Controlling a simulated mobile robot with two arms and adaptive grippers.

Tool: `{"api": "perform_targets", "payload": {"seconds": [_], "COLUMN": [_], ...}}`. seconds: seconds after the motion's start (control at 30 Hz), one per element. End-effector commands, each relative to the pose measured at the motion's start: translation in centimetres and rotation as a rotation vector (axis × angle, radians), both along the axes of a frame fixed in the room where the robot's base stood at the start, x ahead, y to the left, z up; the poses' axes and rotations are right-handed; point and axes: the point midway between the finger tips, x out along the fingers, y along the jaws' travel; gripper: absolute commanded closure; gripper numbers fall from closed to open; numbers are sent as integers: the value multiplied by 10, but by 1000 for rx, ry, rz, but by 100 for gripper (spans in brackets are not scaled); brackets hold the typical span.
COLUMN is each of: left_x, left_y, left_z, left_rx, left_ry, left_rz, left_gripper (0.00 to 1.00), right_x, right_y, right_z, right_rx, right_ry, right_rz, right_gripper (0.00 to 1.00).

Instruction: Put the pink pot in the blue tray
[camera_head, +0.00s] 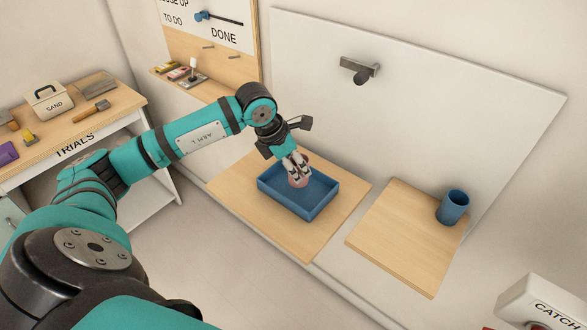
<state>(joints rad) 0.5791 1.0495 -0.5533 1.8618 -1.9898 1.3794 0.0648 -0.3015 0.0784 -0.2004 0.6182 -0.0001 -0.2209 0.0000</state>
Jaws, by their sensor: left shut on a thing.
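The pink pot (299,181) is between the fingers of my left gripper (296,168), which is shut on it. The fingers hide part of the pot. The blue tray (316,208) lies on a wooden board, and the pot is within its outline in the head view. I cannot tell whether the pot touches the tray floor. My right gripper is not in view.
A blue cup (453,208) stands on a second wooden board (405,240) at the right. A grey fixture (360,70) sticks out from the white back panel. A side table (75,120) with a sand box and tools is at the left.

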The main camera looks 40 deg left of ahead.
Motion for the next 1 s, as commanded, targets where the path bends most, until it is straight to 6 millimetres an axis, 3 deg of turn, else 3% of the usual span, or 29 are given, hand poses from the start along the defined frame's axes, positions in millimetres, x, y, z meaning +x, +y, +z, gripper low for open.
{"api": "perform_targets", "payload": {"seconds": [0.13,0.4,0.73,0.77,0.9,1.0], "left_x": [2,2,2,2,2,2], "left_y": [4,4,4,4,4,4], "left_z": [-4,-35,-40,-39,-38,-38], "left_rx": [-1,-1,0,0,1,1], "left_ry": [3,3,0,0,1,1], "left_rz": [-1,-1,-1,-1,-1,-1], "left_gripper": [88,88,88,52,34,32], "right_x": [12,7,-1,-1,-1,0], "right_y": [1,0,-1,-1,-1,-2], "right_z": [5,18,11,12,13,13], "right_rx": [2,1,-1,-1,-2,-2], "right_ry": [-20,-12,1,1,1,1], "right_rz": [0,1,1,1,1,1], "right_gripper": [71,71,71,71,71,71]}}
